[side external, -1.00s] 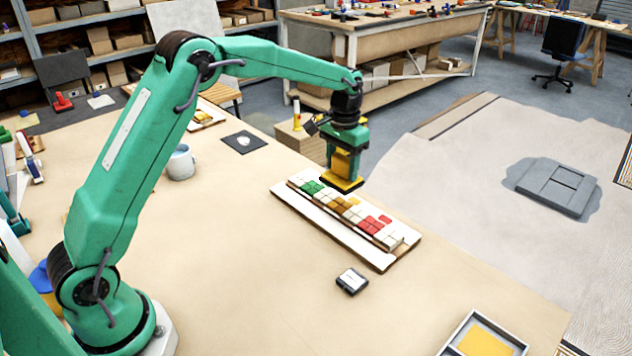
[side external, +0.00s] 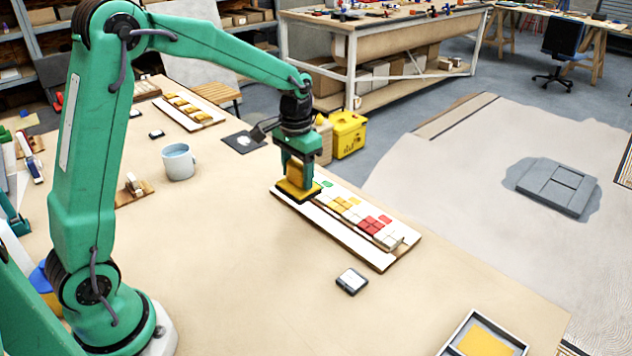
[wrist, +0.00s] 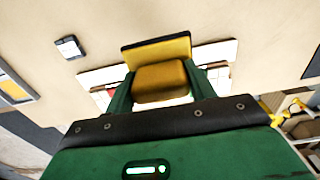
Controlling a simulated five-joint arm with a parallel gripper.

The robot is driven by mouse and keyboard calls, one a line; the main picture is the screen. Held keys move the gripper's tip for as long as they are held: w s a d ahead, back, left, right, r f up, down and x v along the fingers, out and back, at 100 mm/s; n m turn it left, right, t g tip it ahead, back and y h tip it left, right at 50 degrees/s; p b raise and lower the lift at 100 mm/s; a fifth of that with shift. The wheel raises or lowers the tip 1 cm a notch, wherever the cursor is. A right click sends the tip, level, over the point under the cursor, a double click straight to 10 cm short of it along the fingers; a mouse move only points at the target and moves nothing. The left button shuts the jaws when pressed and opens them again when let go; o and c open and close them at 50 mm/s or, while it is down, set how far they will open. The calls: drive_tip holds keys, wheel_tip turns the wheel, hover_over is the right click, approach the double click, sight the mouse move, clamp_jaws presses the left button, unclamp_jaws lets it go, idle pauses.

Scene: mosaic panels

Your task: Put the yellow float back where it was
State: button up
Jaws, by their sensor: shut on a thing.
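The yellow float (side external: 297,190) has a block-shaped yellow handle and a flat plate with a dark underside. My gripper (side external: 298,172) is shut on its handle and holds it upright over the left end of the mosaic panel (side external: 378,258). In the wrist view the float (wrist: 160,80) sits between my gripper's green fingers (wrist: 160,85). The panel is a long board with white, green, yellow and red tiles; the float hides its left end. I cannot tell whether the float touches the tiles.
A small dark-edged box (side external: 352,281) lies in front of the panel. A tray with a yellow sheet (side external: 484,340) is at the front right. A mug (side external: 178,162), a dark square mat (side external: 244,142) and another tile board (side external: 190,112) stand to the left. The table between is clear.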

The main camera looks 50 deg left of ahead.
drive_tip(key=shift+s+a+f, duration=0.1)
drive_tip(key=shift+s+a, duration=0.15)
drive_tip(key=shift+s, duration=1.05)
drive_tip(key=shift+s+a+f, duration=0.1)
drive_tip(key=shift+s+a, duration=0.1)
drive_tip(key=shift+s, duration=1.1)
drive_tip(key=a+f, duration=0.2)
drive_tip(key=a, duration=0.2)
drive_tip(key=w+a+f, duration=0.1)
drive_tip(key=a+f, duration=0.1)
drive_tip(key=a, duration=0.1)
drive_tip(key=w+a+f, duration=0.1)
drive_tip(key=a+f, duration=0.2)
drive_tip(key=a, duration=0.1)
drive_tip(key=shift+a, duration=0.3)
drive_tip(key=shift+f, duration=1.95)
drive_tip(key=shift+f, duration=0.15)
drive_tip(key=o, duration=0.9)
